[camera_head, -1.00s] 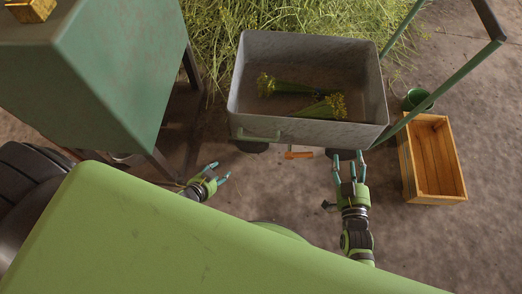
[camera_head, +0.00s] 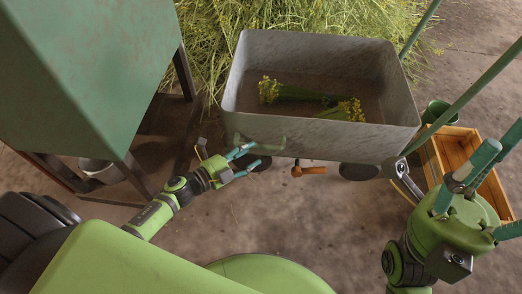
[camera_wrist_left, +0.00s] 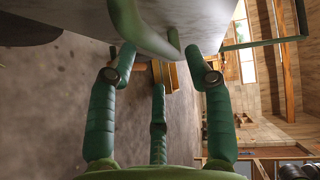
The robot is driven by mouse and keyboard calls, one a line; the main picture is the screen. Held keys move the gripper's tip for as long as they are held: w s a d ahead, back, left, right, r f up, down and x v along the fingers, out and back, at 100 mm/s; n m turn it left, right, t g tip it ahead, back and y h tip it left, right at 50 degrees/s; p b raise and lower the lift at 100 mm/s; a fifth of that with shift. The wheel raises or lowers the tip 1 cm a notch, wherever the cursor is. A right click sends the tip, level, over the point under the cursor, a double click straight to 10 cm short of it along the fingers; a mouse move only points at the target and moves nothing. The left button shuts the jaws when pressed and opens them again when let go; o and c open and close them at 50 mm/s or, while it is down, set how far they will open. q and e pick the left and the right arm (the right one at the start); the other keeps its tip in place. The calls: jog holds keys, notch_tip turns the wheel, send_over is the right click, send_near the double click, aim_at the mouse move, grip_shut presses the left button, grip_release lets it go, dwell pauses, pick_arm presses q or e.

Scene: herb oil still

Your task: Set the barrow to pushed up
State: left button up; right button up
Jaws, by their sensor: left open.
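The barrow (camera_head: 300,132) is a grey metal tub on wheels, with a green push frame (camera_head: 468,95) at its right and a green bar handle (camera_head: 270,148) on its near wall. Two bunches of yellow-flowered herbs (camera_head: 290,92) lie in it. My left gripper (camera_head: 246,160) is open at the left end of that handle. In the left wrist view the handle (camera_wrist_left: 150,38) crosses near the tips of the spread fingers; I cannot tell if they touch it. My right gripper (camera_head: 480,192) is open and empty, large in view near the push frame.
A green cabinet on legs (camera_head: 95,75) stands at the left, with a pale bucket (camera_head: 103,172) beneath. A wooden crate (camera_head: 452,150) and green bucket (camera_head: 438,110) stand right of the barrow. Cut herbs (camera_head: 220,35) heap behind it. Floor in front is mostly bare.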

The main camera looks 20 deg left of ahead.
aim_at(261, 148)
pick_arm(q)
jog(key=b+x, duration=0.1)
jog(key=x, duration=0.4)
jog(key=shift+w, duration=0.15)
grip_shut()
